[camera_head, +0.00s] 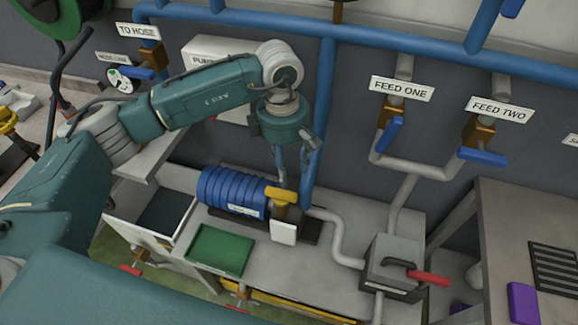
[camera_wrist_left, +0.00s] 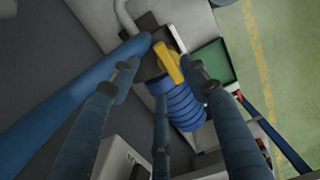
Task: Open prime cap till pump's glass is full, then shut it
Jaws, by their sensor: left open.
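The pump has a blue ribbed motor (camera_head: 232,191) and stands on the grey bench, with a yellow cap handle (camera_head: 281,194) on top of its dark body. A small pale square (camera_head: 284,232) is on the pump's front; I cannot tell whether it is the glass or how full it is. My left gripper (camera_head: 295,168) points down above the pump, open and empty, its fingers apart. In the left wrist view the yellow cap (camera_wrist_left: 168,63) shows between the spread fingertips (camera_wrist_left: 160,80); contact cannot be made out. My right gripper is not in view.
A green tray (camera_head: 220,250) lies left of the pump's front. A blue vertical pipe (camera_head: 320,110) runs close behind the gripper. Valves with blue handles hang under FEED ONE (camera_head: 402,89) and FEED TWO (camera_head: 499,109). A grey box with a red lever (camera_head: 428,278) is at right.

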